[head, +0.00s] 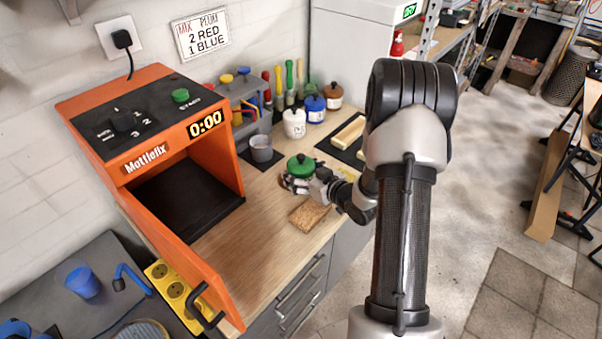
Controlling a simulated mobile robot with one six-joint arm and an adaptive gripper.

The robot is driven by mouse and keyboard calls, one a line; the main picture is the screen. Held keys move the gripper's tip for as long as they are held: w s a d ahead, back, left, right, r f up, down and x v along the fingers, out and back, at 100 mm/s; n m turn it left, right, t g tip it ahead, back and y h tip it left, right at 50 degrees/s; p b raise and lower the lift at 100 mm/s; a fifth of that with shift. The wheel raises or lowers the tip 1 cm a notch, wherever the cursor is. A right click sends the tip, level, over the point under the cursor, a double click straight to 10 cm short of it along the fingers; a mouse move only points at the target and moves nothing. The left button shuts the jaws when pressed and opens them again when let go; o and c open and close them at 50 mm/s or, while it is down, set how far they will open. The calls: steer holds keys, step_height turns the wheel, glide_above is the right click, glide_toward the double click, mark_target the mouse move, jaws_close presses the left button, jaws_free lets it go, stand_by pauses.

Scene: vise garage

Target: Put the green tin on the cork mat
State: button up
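The green tin (300,164) shows as a round green top with a small knob, on or just above the wooden workbench, right of the grey cup. My gripper (294,184) is at its near side, low against it, with the fingers at the tin's lower part. The lower body of the tin is hidden by the fingers. Whether they are closed on it, and whether the tin is lifted, I cannot tell. The cork mat (309,215) is a brown square near the bench's front edge, just in front of my gripper. Nothing lies on it.
An orange machine (150,150) with its door open stands at the left. A grey cup (261,150), a white jar (294,123), a blue jar (315,107) and a dark tray (326,147) with a pale block stand behind. Bare wood lies left of the mat.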

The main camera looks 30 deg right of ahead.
steer(key=shift+o, duration=1.3)
